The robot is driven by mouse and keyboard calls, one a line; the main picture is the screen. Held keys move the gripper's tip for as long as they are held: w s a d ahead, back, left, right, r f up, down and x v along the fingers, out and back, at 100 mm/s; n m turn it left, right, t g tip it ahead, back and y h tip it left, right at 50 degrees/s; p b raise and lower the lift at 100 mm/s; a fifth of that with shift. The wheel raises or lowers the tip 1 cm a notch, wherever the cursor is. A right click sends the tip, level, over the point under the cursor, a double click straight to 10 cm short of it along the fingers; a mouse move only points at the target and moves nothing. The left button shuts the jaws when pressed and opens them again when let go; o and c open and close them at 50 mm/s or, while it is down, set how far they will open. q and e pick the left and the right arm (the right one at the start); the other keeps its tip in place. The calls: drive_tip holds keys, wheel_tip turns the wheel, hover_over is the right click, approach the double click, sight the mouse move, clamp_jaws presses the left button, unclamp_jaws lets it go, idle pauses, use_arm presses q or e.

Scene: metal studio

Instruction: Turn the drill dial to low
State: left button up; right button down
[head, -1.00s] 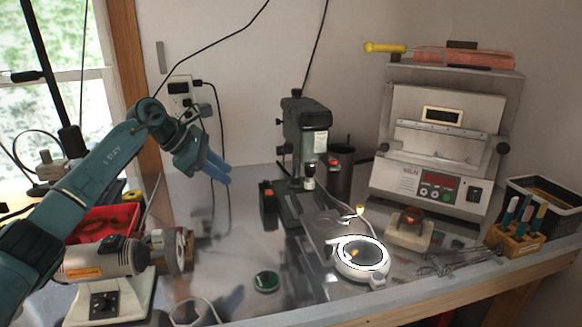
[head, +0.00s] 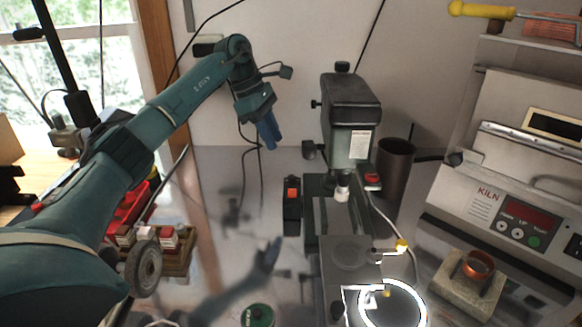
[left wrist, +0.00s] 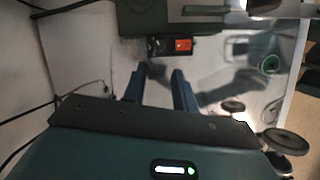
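The drill is a dark green drill press (head: 350,112) in the middle of the head view, standing upright on the reflective metal bench. I cannot make out its dial clearly. A black box with an orange-red switch (head: 291,205) sits left of its base; the switch also shows in the left wrist view (left wrist: 183,45). My left gripper (head: 271,145) hangs in the air left of the drill head, fingers pointing down, apart from the drill. In the left wrist view the two blue fingers (left wrist: 158,74) are parted with nothing between them. My right gripper is not in view.
A kiln (head: 497,190) stands at the right and a dark cylinder (head: 394,170) behind the drill. A ring-lit magnifier (head: 366,310) lies in front of it. A green round tin (head: 258,316) is at the front. The bench left of the drill is mostly clear.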

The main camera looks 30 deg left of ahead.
sight(292, 176)
use_arm(q)
drive_tip(key=p+x, duration=0.1)
drive_tip(key=x, duration=0.9)
clamp_jaws()
